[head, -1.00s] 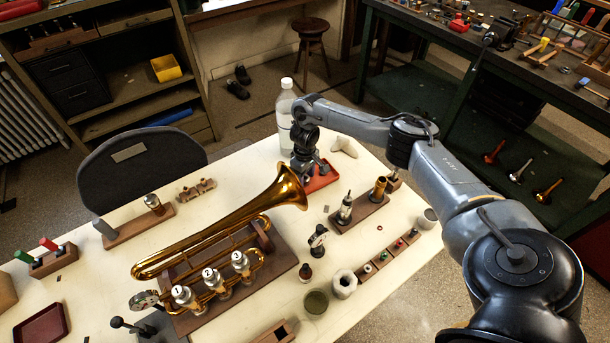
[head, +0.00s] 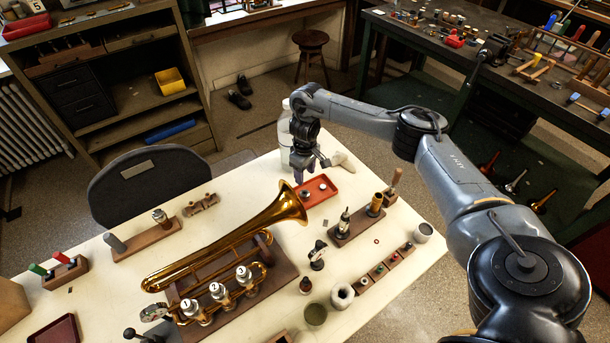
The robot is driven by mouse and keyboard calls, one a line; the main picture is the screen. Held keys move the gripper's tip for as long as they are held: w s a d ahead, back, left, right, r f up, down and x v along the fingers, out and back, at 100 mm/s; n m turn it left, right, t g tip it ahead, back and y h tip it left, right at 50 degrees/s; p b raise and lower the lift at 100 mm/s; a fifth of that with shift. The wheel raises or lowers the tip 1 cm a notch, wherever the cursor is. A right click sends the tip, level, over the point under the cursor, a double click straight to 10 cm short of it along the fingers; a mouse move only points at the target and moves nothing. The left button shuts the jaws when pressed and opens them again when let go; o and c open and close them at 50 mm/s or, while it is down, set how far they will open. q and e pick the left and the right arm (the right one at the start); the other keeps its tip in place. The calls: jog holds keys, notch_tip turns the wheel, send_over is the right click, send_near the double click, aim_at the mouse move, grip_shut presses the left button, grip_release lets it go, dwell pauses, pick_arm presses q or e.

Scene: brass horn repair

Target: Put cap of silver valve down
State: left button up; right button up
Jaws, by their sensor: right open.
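The orange-red tray (head: 328,194) lies on the table just beyond the horn's bell. Small silver parts sit in it, one at its left side (head: 306,194) and one nearer its middle; the cap of the silver valve is probably one of them, but I cannot tell which. My right gripper (head: 309,172) is open, just beyond and left of the tray; its fingertips are small and partly dark. The brass horn (head: 220,240) lies on a wooden stand with several silver valves (head: 218,292) at its near side. My left gripper is out of view.
A clear bottle (head: 285,130) stands right behind my right gripper. A pale cloth-like piece (head: 342,160) lies beyond the tray. A wooden block with a small bottle and brass part (head: 355,226) stands right of the bell.

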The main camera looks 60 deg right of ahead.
notch_tip(320, 180, up, 2)
jog(key=shift+p, duration=0.4)
